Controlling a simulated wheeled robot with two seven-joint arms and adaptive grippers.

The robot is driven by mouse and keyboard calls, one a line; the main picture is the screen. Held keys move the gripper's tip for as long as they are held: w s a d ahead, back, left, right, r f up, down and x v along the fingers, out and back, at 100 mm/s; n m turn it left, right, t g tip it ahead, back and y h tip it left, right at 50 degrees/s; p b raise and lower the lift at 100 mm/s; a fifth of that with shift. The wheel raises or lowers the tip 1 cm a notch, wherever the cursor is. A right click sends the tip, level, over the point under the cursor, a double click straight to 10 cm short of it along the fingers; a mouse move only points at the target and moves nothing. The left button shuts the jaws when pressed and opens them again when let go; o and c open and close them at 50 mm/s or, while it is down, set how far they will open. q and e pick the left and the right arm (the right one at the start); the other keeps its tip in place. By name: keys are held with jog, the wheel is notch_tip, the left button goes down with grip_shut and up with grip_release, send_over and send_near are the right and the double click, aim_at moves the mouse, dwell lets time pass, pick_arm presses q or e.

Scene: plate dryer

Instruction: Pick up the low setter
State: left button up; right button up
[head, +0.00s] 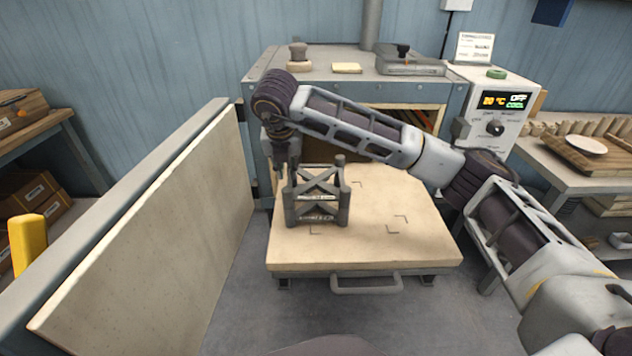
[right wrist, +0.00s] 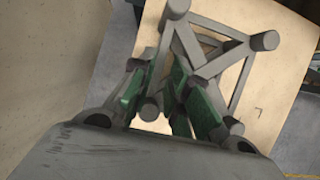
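The setter (head: 318,218) is a grey open frame with round corner posts, crossed bars on top and a small label on its front. It stands upright on the pale slab of the kiln's pulled-out shelf. My right gripper (head: 285,178) points down at the setter's left end. In the right wrist view, the setter (right wrist: 228,75) lies beyond and between the green-padded fingers of my right gripper (right wrist: 168,95). The fingers are apart, with a post end between them and a gap beside it. Any contact is hard to see. My left gripper is out of view.
The pale slab (head: 385,245) has dark corner marks and bare room right of the setter. The open kiln door (head: 150,235) stands close on the left. The kiln (head: 340,90) is behind, with its control box (head: 500,115) at right. A side table holds a board and plate.

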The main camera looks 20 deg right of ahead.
aim_at(290, 180)
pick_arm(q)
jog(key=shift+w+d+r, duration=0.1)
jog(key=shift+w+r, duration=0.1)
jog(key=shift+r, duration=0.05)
pick_arm(e)
jog(key=shift+w+f, duration=0.15)
jog(key=shift+f, duration=0.25)
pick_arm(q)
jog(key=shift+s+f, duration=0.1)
pick_arm(e)
jog(key=shift+w+d+f, duration=0.1)
jog(key=shift+f, duration=0.35)
jog(key=x, duration=0.3)
jog(key=shift+d+f, duration=0.1)
jog(key=shift+f, duration=0.2)
jog(key=shift+w+f, duration=0.2)
jog(key=shift+f, duration=0.1)
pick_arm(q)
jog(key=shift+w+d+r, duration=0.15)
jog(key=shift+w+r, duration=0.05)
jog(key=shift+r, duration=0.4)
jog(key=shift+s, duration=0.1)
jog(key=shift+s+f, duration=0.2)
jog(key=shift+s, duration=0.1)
